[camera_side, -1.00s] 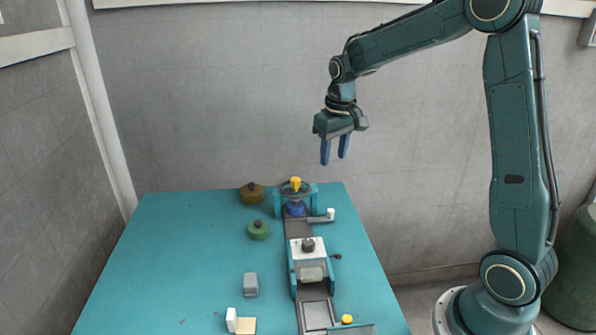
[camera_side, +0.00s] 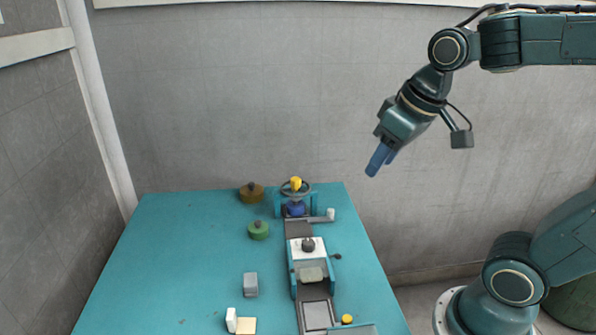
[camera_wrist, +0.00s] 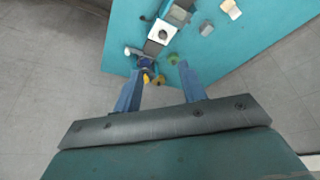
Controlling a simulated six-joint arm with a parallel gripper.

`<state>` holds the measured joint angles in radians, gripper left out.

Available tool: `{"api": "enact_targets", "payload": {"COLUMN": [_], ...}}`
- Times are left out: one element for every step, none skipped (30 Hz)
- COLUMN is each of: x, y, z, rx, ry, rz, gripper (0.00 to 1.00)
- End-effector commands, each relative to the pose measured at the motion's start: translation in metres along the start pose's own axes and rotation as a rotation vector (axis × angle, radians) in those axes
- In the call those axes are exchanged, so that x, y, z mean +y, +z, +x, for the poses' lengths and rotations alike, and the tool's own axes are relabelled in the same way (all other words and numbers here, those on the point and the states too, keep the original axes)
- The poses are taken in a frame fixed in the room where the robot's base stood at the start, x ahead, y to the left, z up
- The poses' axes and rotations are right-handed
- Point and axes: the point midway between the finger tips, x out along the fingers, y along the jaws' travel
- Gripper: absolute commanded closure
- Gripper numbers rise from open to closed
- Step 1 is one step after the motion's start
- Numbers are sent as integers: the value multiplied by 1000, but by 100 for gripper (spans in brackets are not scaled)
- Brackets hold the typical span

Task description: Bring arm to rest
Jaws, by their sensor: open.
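My gripper (camera_side: 381,160) is high in the air to the right of the teal table (camera_side: 180,260), clear of everything on it. Its blue fingers point down and to the left, and nothing is between them. In the wrist view my gripper (camera_wrist: 160,82) shows two blue fingers spread apart, with the table (camera_wrist: 235,50) beyond and below them. The buffing device (camera_side: 308,249) stands along the right part of the table. It has a white-topped block with a dark knob, and a blue part with a yellow knob (camera_side: 296,183) at its far end.
A brown round pot (camera_side: 251,194) and a green one (camera_side: 258,230) stand left of the device. A grey block (camera_side: 250,284), a white block (camera_side: 231,319) and a cream piece (camera_side: 246,325) lie nearer. The left of the table is bare. A wall stands behind.

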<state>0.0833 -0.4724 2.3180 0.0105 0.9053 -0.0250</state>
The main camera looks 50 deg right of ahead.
Motion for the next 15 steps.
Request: {"api": "enact_targets", "payload": {"x": [-4,-5,-8,-9,-10,-12,-13,-14,-15,-16,-16,-17,-17,-17,-18], "y": [10,16,22,28,32,39,43,47,51,54,57,60,62,63,65], "z": [-4,-6,-8,-9,-10,-11,-12,-12,-13,-13,-13,-13,-13,-13,-13], "rx": [18,26,38,45,53,62,68,74,81,85,89,94,96,99,101], "ry": [-6,-9,-13,-17,-20,-23,-26,-29,-32,-34,-36,-38,-39,-40,-41], "rz": [-10,-15,-22,-27,-31,-36,-40,-43,-48,-50,-52,-54,-55,-56,-57], "gripper": [59,59,59,59,59,59,59,59,59,59,59,59,59,59,59]}}
